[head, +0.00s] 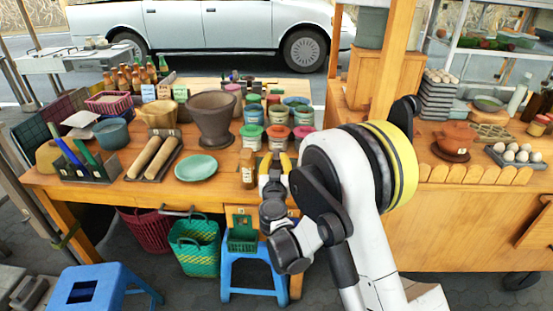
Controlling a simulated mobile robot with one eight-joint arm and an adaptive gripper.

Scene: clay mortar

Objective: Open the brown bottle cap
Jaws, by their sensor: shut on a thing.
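A small brown bottle (248,169) with a pale label stands upright near the front edge of the wooden table, below the colored tubs. Its brownish top is too small to tell whether the cap is on it. My wrist and arm hide the table to the right of the gripper.
A large clay mortar (212,118) and a green plate (196,168) are left of the bottle. Several colored tubs (251,136) stand behind it. A blue stool (250,268) with a green basket is below the table edge. Bare table (222,181) shows between plate and bottle.

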